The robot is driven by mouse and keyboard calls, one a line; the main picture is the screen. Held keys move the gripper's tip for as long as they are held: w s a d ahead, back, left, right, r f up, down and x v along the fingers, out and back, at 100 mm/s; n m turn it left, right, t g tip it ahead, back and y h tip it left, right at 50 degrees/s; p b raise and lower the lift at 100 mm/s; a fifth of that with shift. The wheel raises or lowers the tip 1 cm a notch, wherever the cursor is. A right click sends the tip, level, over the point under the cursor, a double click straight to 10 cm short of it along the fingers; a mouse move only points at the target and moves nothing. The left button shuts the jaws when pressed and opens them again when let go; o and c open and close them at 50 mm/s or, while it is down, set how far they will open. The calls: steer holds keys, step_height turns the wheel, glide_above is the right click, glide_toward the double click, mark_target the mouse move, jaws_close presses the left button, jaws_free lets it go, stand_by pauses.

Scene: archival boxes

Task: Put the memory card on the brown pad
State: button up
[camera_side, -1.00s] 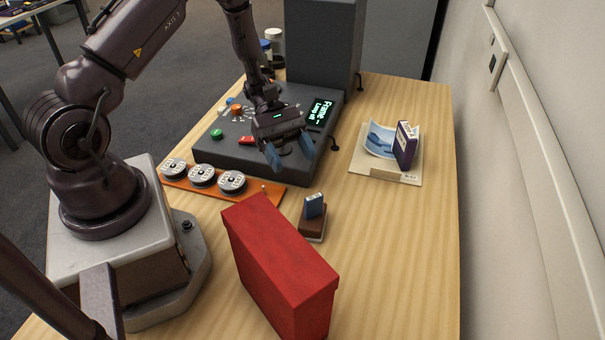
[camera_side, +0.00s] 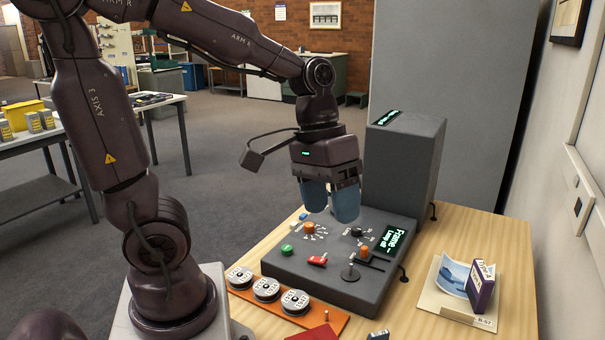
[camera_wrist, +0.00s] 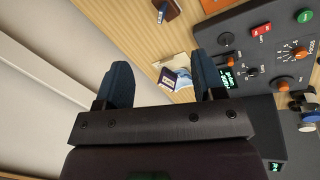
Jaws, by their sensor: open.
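The memory card (camera_wrist: 162,13) is a small dark blue piece that stands upright on the brown pad (camera_wrist: 173,9) at the top of the wrist view. In the side view only the card's top (camera_side: 378,335) shows at the bottom edge, and the pad is cut off there.
A grey console (camera_side: 340,270) with knobs stands below my gripper, and a tall grey block (camera_side: 403,170) behind it. Reels sit on an orange rack (camera_side: 318,320). A purple box (camera_side: 482,288) stands on papers at right. A red box (camera_side: 312,334) shows at the bottom edge.

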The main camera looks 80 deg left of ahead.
steer(key=s+r+m+t+y, duration=0.2)
steer(key=s+r+m+t, duration=0.2)
steer(key=shift+a+r+y, duration=0.15)
steer(key=shift+r+y, duration=0.1)
steer(key=shift+y, duration=0.05)
stand_by(1.0)
